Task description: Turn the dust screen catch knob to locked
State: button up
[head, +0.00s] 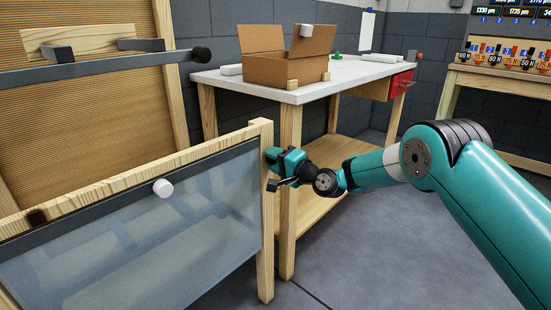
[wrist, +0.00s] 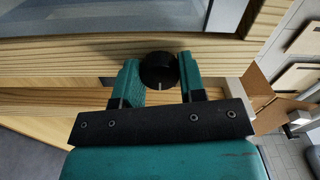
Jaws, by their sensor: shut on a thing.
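The dust screen is a translucent panel (head: 150,240) in a wooden frame (head: 110,180) at the lower left of the head view. My gripper (head: 272,170) is at the frame's right upright post in that view. In the wrist view, my gripper (wrist: 158,66) has its teal fingers on both sides of a round black knob (wrist: 158,72), shut on it. The knob has a pale line on its face, pointing toward the bottom of the picture. The knob is hidden in the head view. No locked marking is readable.
A white-topped workbench (head: 345,78) with an open cardboard box (head: 290,70) stands behind my gripper. A white knob (head: 163,188) is on the screen's front. A dark bar (head: 110,68) ending in a black ball crosses the panel behind. Floor (head: 360,265) below my arm is clear.

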jog(key=shift+s+a+f, duration=0.1)
jog(key=o, duration=0.9)
jog(key=shift+p+v, duration=0.6)
jog(key=shift+v, duration=8.15)
